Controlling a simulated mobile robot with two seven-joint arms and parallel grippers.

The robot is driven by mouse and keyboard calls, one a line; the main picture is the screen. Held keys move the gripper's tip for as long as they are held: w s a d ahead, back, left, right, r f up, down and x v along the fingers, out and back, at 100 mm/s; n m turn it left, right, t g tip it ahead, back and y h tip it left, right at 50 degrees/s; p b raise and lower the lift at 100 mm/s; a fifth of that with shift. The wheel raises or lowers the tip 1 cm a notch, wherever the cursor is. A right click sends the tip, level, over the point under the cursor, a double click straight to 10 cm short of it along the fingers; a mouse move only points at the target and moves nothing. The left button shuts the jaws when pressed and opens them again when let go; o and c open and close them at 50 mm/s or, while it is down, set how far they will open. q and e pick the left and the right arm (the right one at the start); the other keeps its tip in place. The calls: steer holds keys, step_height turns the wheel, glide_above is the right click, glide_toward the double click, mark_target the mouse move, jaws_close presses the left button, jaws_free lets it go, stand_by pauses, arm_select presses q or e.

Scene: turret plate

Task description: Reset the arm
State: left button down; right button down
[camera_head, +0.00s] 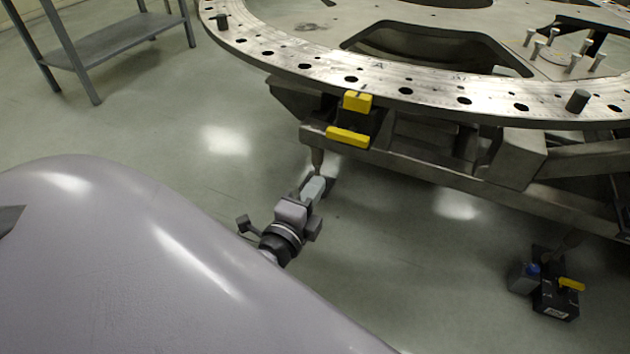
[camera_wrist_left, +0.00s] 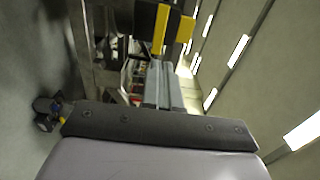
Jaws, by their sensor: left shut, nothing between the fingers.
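My left gripper (camera_head: 314,187) is in the middle of the head view, below and in front of the rim of the large round turret plate (camera_head: 350,78). Its fingers are shut with nothing between them. In the left wrist view, the closed grey fingers (camera_wrist_left: 162,82) point at a yellow-and-black block (camera_wrist_left: 162,24). In the head view, a yellow-marked block (camera_head: 348,137) hangs under the plate's rim, above the gripper and apart from it. My right gripper is not in view.
The plate stands on a heavy metal frame (camera_head: 450,165). A grey shelf stand (camera_head: 115,40) is at the upper left. A black box with a yellow part (camera_head: 556,300) sits on the floor at the lower right. Open floor (camera_head: 200,125) lies left of the plate.

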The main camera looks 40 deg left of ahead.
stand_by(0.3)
